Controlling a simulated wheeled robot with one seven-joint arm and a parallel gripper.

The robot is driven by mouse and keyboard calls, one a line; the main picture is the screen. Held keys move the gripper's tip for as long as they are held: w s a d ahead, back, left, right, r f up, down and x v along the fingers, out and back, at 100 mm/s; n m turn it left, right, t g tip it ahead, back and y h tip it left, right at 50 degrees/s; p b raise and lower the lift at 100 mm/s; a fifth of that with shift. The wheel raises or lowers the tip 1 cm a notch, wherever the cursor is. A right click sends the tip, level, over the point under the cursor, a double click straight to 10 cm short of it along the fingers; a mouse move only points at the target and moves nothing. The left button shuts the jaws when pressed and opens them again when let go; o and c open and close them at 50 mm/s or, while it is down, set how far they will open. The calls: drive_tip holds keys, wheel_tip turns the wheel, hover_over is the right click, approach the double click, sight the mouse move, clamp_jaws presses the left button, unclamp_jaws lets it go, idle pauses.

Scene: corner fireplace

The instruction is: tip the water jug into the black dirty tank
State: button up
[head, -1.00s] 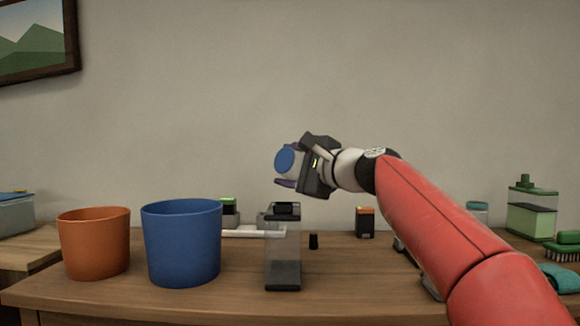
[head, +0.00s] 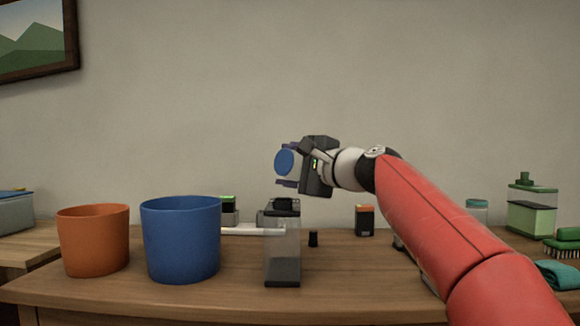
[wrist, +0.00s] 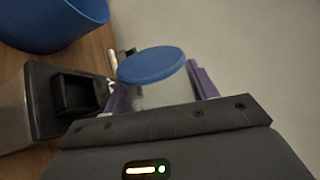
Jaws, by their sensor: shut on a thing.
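The water jug (head: 285,162) shows a blue round end facing the camera in the head view. In the wrist view its blue end (wrist: 152,66) and pale, see-through body (wrist: 165,95) sit between my purple fingertips. My gripper (head: 290,165) is shut on the jug and holds it in the air, lying over on its side. The black dirty tank (head: 282,262) is a see-through box with a black top, standing on the table below the gripper. Its black top (wrist: 80,95) shows at the left of the wrist view. I cannot see any water leaving the jug.
A blue bucket (head: 182,242) and an orange bucket (head: 95,242) stand left of the tank. A green-lidded container (head: 532,210) and brush (head: 562,245) are far right.

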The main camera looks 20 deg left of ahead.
idle(0.3)
drive_tip(key=shift+f+n+b, duration=0.2)
drive_tip(key=shift+n+b, duration=0.15)
drive_tip(key=shift+n, duration=0.05)
drive_tip(key=shift+f+n+b, duration=0.2)
drive_tip(key=shift+n+b, duration=0.15)
drive_tip(key=shift+n, duration=0.05)
idle(0.6)
drive_tip(key=shift+f+n+b, duration=0.2)
drive_tip(key=shift+n+b, duration=0.1)
drive_tip(key=shift+n, duration=0.1)
drive_tip(key=shift+n, duration=0.4)
